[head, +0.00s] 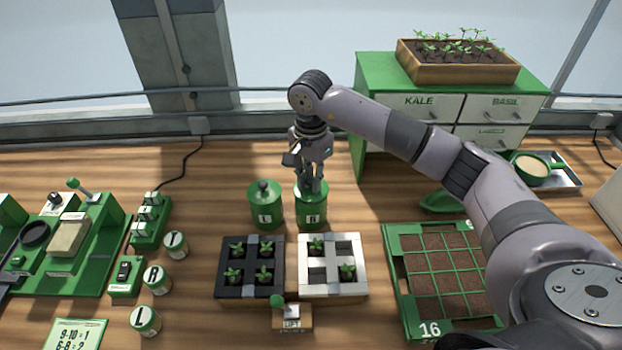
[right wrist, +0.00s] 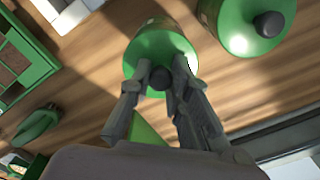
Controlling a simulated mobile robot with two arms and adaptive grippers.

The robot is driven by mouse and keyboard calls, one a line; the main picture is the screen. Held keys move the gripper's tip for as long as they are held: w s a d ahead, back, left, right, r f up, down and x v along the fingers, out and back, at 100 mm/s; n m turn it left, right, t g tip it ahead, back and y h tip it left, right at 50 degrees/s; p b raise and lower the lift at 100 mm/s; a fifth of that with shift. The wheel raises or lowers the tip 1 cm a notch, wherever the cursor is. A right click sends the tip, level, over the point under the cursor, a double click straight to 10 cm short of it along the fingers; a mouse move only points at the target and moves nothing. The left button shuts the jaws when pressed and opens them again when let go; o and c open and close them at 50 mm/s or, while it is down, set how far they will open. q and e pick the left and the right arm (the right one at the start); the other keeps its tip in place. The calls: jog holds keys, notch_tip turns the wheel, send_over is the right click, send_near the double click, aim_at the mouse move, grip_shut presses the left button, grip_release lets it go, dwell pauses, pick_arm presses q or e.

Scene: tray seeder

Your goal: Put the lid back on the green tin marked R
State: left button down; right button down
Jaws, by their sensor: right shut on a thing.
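The green tin marked R (head: 312,215) stands on the bench behind the white seedling holder; its small label is hard to read. My right gripper (head: 312,186) points straight down over it, shut on the dark knob (right wrist: 160,77) of a green lid (right wrist: 150,50). The lid is level at the tin's top and looks lined up with it. I cannot tell whether it rests fully on the rim. The tin's side shows beyond the lid in the right wrist view (right wrist: 157,24). My left gripper is not in view.
A matching lidded green tin marked L (head: 265,212) stands close on the left. In front are a black seedling holder (head: 222,290) and a white one (head: 333,290). A green soil tray (head: 395,290) is at right, a drawer cabinet (head: 370,75) behind.

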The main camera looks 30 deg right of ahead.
jog(key=shift+f+b, duration=0.2)
jog(key=shift+b, duration=0.35)
dwell(0.9)
jog(key=c, duration=1.4)
grip_release()
jog(key=shift+o, duration=0.3)
jog(key=o, duration=0.4)
jog(key=shift+r, duration=0.1)
jog(key=shift+r+p, duration=1.8)
jog(key=shift+r, duration=1.65)
